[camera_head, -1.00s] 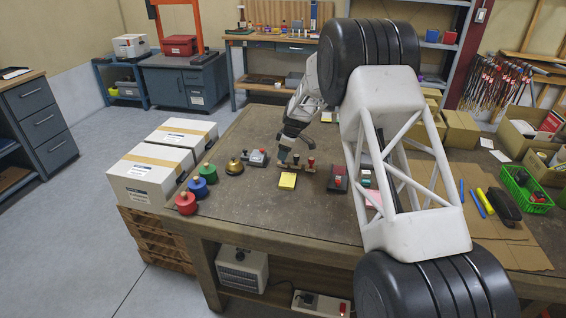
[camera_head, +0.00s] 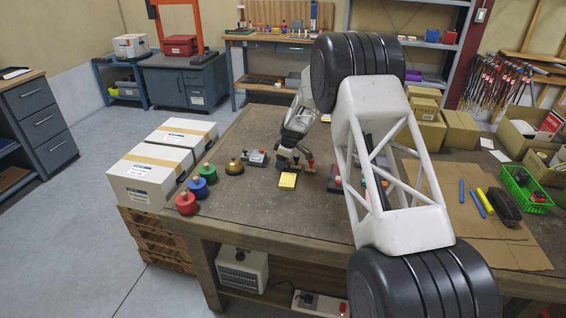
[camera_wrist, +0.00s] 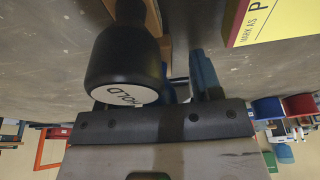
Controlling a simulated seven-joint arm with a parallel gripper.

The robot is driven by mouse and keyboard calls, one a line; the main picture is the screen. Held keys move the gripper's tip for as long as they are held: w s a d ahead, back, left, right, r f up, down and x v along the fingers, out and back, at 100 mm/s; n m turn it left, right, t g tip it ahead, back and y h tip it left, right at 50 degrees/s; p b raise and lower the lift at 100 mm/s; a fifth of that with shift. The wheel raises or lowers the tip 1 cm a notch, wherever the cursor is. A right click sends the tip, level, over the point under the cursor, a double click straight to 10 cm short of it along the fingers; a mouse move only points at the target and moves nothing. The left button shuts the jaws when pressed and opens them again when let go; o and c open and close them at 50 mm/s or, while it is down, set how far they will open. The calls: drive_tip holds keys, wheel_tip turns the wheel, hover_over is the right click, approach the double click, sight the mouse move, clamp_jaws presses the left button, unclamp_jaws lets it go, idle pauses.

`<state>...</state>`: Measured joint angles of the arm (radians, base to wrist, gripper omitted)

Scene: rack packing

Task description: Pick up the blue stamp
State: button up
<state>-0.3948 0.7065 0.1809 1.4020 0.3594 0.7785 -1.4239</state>
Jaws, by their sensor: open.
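My gripper (camera_head: 285,159) is low over the worktable, at a small stamp rack behind a yellow note block (camera_head: 288,180). In the wrist view the two dark blue-grey fingers of my gripper (camera_wrist: 188,76) stand apart with a gap between them. A black stamp (camera_wrist: 125,62) with a white end label reading "HOLD" is close beside the left finger. I cannot make out the blue stamp for certain; the fingers and the black stamp hide part of the rack. A red-topped stamp (camera_head: 310,164) shows just right of my gripper in the head view.
Red (camera_head: 186,204), blue (camera_head: 198,188) and green (camera_head: 208,173) round knobbed pots stand at the table's left edge. A brass bell (camera_head: 234,167) and a grey stapler-like thing (camera_head: 256,158) are left of my gripper. The table front (camera_head: 270,215) is clear.

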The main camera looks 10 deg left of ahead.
drive_tip(key=c, duration=1)
drive_tip(key=shift+r, duration=0.1)
drive_tip(key=shift+r, duration=0.75)
wheel_tip(320, 180, up, 2)
drive_tip(key=shift+r, duration=0.1)
drive_tip(key=s+d, duration=0.2)
drive_tip(key=s, duration=0.2)
drive_tip(key=s+d, duration=0.2)
drive_tip(key=s, duration=0.3)
drive_tip(key=s+d+r, duration=0.1)
drive_tip(key=s+d, duration=0.1)
drive_tip(key=s, duration=0.3)
drive_tip(key=shift+s+d, duration=0.25)
drive_tip(key=shift+d, duration=0.1)
